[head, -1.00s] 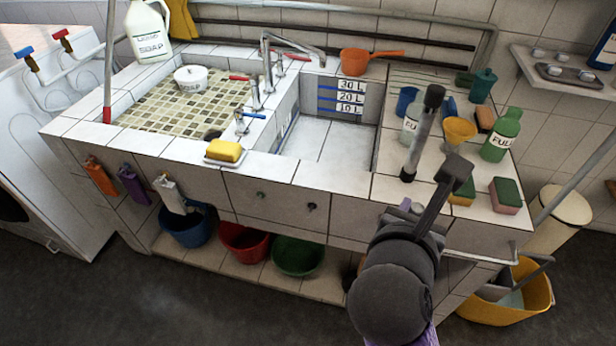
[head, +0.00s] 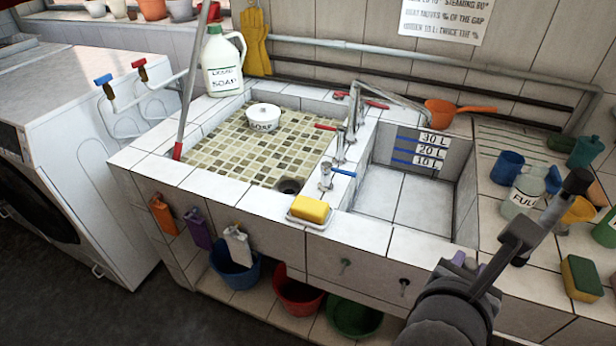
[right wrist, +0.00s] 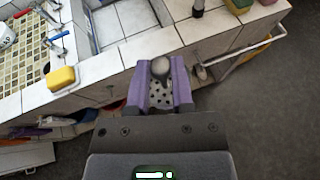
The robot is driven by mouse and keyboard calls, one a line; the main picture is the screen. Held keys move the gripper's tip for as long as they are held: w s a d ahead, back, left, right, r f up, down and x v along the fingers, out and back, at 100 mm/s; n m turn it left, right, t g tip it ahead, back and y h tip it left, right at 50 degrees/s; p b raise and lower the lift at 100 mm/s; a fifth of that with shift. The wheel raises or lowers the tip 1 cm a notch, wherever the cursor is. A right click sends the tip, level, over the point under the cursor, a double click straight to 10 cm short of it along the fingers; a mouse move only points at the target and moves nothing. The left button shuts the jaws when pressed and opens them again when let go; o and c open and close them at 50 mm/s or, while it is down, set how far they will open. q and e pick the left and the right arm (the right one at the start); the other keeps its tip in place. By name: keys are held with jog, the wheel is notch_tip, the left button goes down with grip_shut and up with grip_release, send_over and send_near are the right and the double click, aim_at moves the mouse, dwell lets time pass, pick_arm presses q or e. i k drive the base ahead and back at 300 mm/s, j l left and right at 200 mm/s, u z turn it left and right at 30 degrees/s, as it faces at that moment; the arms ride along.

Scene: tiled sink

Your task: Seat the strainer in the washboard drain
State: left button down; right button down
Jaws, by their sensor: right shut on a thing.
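The strainer (right wrist: 159,98) is a pale perforated disc with a grey knob, seen in the right wrist view. My right gripper (right wrist: 160,88) is shut on it, with a purple finger on each side. In the head view the right gripper (head: 466,262) is in front of the sink's front edge, right of the drain; its arm hides the strainer there. A dark round drain hole (head: 289,186) is in the near right corner of the mosaic-floored basin (head: 215,165). The hole looks uncovered. My left gripper is not in view.
A yellow soap (head: 310,209) lies on the front rim beside the drain. A blue-handled tap (head: 327,177) stands just right of it. A white bowl (head: 264,117) sits in the mosaic basin. The deeper basin (head: 390,200) looks empty. Bottles and sponges crowd the right counter.

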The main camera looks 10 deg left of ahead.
aim_at(289, 194)
jog(key=i+j, duration=0.15)
jog(key=j, duration=0.3)
jog(key=i+j+z, duration=0.15)
jog(key=j, duration=0.35)
jog(key=i+j, duration=0.2)
jog(key=j, duration=0.25)
jog(key=i+j+z, duration=0.1)
jog(key=j, duration=0.4)
jog(key=i+j+z, duration=0.1)
jog(key=j, duration=0.4)
jog(key=i+j, duration=0.15)
jog(key=j, duration=0.35)
jog(key=i+j+z, duration=0.1)
jog(key=j, duration=0.4)
jog(key=i+j+z, duration=0.1)
jog(key=j, duration=0.45)
